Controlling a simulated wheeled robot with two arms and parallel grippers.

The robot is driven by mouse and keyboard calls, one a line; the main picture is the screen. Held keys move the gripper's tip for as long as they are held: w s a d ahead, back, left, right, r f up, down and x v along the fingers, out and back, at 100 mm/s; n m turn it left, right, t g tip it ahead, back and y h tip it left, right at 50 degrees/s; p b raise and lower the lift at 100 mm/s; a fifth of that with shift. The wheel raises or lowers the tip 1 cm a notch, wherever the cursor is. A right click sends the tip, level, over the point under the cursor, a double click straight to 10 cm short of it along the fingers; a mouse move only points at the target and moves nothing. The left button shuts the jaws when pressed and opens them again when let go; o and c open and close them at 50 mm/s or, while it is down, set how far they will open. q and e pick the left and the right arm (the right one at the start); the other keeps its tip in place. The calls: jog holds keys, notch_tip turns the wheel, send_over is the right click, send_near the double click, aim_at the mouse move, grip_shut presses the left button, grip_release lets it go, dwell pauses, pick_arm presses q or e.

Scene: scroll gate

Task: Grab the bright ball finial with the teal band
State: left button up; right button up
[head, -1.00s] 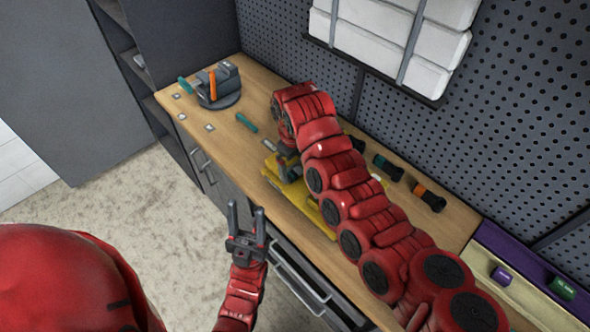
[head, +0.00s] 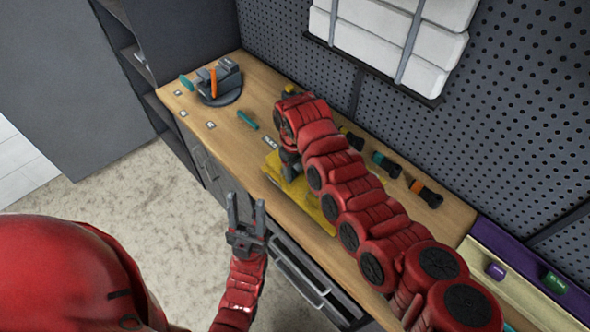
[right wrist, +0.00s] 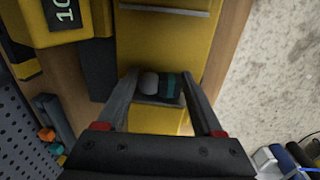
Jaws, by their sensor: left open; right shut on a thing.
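The ball finial (right wrist: 150,84), a pale grey ball with a dark, teal-banded part (right wrist: 171,86) beside it, lies between my right fingertips in the right wrist view. My right gripper (right wrist: 160,84) is shut on it. It is over a yellow fixture, and I cannot tell whether the finial is clear of it. In the head view my right gripper (head: 290,168) is at the yellow fixture (head: 322,208), and the finial is not distinguishable there. My left gripper (head: 246,208) is open and empty, in front of the bench edge.
A vise-like grey tool (head: 219,84) with an orange part stands at the bench's far left. A teal bar (head: 247,120) lies nearer. Dark cylinders with teal (head: 386,164) and orange (head: 426,193) bands lie right of my arm, before the pegboard. An open drawer (head: 300,278) juts out below.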

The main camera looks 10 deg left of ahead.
grip_shut()
